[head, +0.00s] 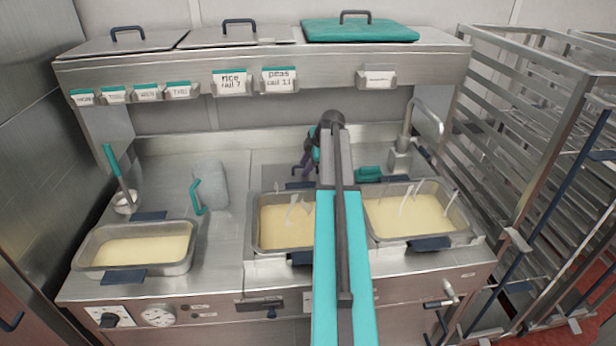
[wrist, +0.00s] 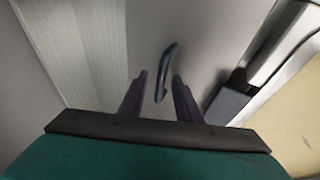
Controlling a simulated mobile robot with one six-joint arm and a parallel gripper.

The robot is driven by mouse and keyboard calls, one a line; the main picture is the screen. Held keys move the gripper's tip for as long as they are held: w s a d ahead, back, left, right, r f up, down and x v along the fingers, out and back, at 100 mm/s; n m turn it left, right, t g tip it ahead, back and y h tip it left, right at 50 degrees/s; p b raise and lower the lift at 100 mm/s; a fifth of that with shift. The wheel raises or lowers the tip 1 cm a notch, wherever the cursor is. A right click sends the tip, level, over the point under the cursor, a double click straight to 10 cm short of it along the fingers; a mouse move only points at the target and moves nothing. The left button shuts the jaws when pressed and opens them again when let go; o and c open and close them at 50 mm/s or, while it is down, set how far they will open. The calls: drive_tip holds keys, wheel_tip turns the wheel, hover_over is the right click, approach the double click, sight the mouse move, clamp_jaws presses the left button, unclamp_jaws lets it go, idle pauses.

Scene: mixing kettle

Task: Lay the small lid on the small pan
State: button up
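The middle pan (head: 283,222), the narrowest of the three and so apparently the small pan, stands uncovered on the counter with pale yellow food in it. My gripper (head: 305,168) is low over the counter just behind this pan. In the wrist view my gripper (wrist: 160,95) has its two dark fingers apart. A dark blue bar handle (wrist: 166,72) on a flat grey surface shows in the gap between them, with space on both sides. The surface appears to be the small lid (wrist: 195,45); its edges are hard to make out. My arm hides part of the middle pan.
A left pan (head: 138,248) and a right pan (head: 418,215) of yellow food flank it. A jug (head: 210,185) and ladle (head: 120,175) stand at left, a tap (head: 420,125) at right. Other lids (head: 240,36) lie on the overhead shelf (head: 330,75). A rack (head: 540,130) stands right.

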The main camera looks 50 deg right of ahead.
clamp_jaws()
drive_tip(key=shift+r, duration=0.15)
drive_tip(key=shift+r+p, duration=0.85)
drive_tip(key=shift+r, duration=1.55)
